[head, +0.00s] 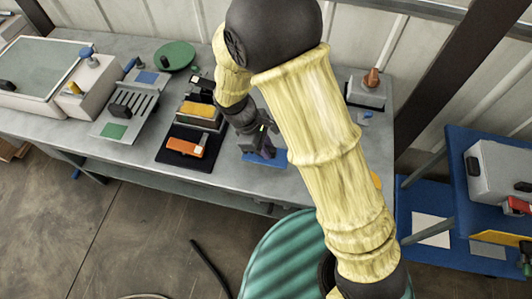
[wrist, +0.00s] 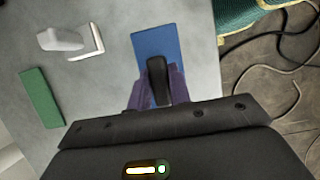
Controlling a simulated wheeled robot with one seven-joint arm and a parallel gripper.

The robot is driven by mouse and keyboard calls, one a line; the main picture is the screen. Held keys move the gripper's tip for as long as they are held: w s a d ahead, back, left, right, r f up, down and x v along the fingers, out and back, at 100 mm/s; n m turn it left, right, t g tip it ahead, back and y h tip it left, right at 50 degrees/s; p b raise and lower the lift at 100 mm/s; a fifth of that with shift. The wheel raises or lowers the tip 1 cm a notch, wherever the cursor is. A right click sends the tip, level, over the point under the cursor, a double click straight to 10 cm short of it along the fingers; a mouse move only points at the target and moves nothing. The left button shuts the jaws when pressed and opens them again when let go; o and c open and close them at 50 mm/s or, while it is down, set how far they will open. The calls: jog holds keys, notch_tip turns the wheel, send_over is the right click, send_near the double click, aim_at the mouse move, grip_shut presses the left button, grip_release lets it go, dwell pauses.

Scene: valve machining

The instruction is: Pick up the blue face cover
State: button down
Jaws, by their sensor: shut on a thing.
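The blue face cover is a flat blue rectangular plate (wrist: 155,42) with a black upright handle (wrist: 158,78), in the wrist view's upper middle. My gripper (wrist: 156,92) has its purple fingers on either side of the handle, shut on it. In the head view the blue cover (head: 268,158) shows partly beneath my gripper (head: 258,145), near the bench's front edge. My gripper and arm hide part of it there. I cannot tell whether the cover rests on the bench or is slightly raised.
A green plate (wrist: 40,97) and a pale bracket (wrist: 92,42) lie left of the cover in the wrist view. A dark tray (head: 172,155) with orange and yellow parts stands left on the grey bench (head: 225,172). A green ribbed surface (head: 275,255) is in front.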

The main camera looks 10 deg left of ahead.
aim_at(271, 149)
jog(key=r, duration=0.4)
jog(key=shift+s+a+r, duration=0.2)
jog(key=shift+s+r, duration=0.05)
jog(key=shift+r, duration=0.05)
jog(key=shift+w, duration=0.15)
